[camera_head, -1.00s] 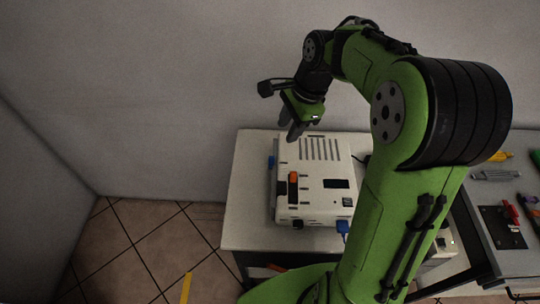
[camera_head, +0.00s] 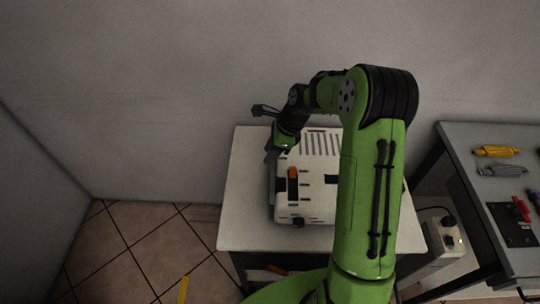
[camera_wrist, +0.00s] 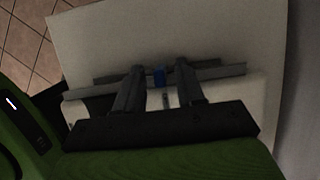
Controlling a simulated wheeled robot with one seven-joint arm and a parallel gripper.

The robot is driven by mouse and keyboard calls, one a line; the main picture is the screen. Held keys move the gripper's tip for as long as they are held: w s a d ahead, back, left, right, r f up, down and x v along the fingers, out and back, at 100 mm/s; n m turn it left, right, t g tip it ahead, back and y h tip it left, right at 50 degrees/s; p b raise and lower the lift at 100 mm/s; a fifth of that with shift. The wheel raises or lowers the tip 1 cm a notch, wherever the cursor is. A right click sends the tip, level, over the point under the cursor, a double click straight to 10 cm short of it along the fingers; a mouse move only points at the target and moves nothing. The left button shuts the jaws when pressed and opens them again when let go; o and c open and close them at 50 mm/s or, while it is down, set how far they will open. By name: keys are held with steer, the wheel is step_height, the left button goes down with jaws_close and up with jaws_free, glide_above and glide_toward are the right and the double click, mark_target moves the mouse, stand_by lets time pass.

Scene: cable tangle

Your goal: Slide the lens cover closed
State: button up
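A white boxy device (camera_head: 318,205) sits on a small white table. In the wrist view, grey rails (camera_wrist: 222,72) run along the device's side (camera_wrist: 232,92). My gripper (camera_head: 271,162) is low at the left side of the device in the head view. The tab is hidden in the head view.
The device has an orange switch (camera_head: 293,172) and vents (camera_head: 320,143) on top. Bare white tabletop (camera_head: 241,205) lies left of it. My arm hides its right part. A grey table (camera_head: 465,142) with tools stands at the right, a power strip (camera_head: 447,240) below it.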

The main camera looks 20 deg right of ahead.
steer(key=shift+a+f, duration=0.2)
steer(key=shift+f, duration=0.2)
jaws_close()
